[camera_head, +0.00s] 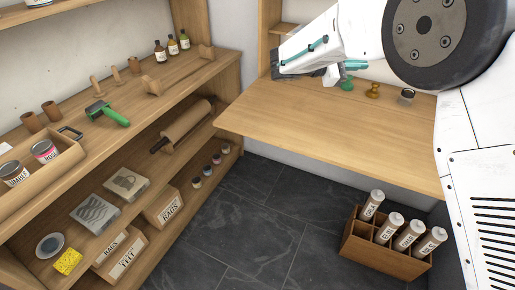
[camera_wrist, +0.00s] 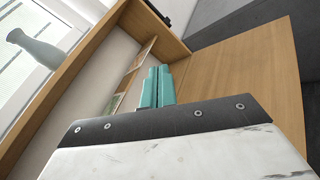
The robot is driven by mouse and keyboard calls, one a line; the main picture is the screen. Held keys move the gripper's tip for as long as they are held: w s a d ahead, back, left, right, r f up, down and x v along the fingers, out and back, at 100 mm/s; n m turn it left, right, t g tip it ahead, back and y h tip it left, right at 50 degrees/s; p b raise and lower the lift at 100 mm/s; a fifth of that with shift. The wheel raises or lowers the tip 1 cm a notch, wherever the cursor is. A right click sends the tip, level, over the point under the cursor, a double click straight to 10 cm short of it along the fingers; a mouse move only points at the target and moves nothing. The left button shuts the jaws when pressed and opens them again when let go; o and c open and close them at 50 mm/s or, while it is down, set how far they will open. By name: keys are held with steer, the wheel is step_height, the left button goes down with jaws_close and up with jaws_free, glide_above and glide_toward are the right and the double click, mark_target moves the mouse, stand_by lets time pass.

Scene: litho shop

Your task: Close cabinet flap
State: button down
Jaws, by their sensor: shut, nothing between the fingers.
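The cabinet flap (camera_head: 320,128) is a wide light-wood panel, folded down and lying about level in the head view. It also shows at the right of the wrist view (camera_wrist: 245,75). The wooden cabinet side (camera_head: 269,35) rises at its back left. My gripper (camera_head: 356,65) is over the back part of the flap, in front of the cabinet opening, partly hidden by my white arm. In the wrist view its teal fingers (camera_wrist: 157,87) are together with nothing between them. I cannot tell whether they touch anything.
A brass piece (camera_head: 373,90) and a small jar (camera_head: 406,96) stand at the flap's back. A wooden crate of labelled tubes (camera_head: 385,258) is on the dark floor below. Shelving (camera_head: 190,85) with tools and bottles fills the left. Floor between is clear.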

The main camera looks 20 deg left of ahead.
steer(key=s+a+f+n+t, duration=0.1)
steer(key=a+f+n+t, duration=0.3)
steer(key=a, duration=0.5)
steer(key=a+f+n+t, duration=0.1)
steer(key=a+f+t, duration=0.2)
steer(key=a+f, duration=0.45)
steer(key=s+a+f+n+t+y, duration=0.25)
steer(key=s+a+f, duration=0.2)
steer(key=a, duration=0.25)
steer(key=s+a+f+n+t+y, duration=0.25)
steer(key=a+f+t, duration=0.2)
steer(key=a, duration=0.25)
steer(key=s+d+f+n+t+y, duration=0.15)
steer(key=s+f+n+y, duration=0.25)
steer(key=f, duration=0.8)
steer(key=s+f+n+t+y, duration=0.3)
steer(key=s+f+n+y, duration=0.15)
steer(key=f, duration=0.75)
steer(key=s+r+x, duration=0.1)
steer(key=x, duration=1.1)
steer(key=shift+r+m, duration=0.45)
steer(key=shift+r, duration=0.1)
steer(key=shift+s+g, duration=0.1)
steer(key=shift+g, duration=0.15)
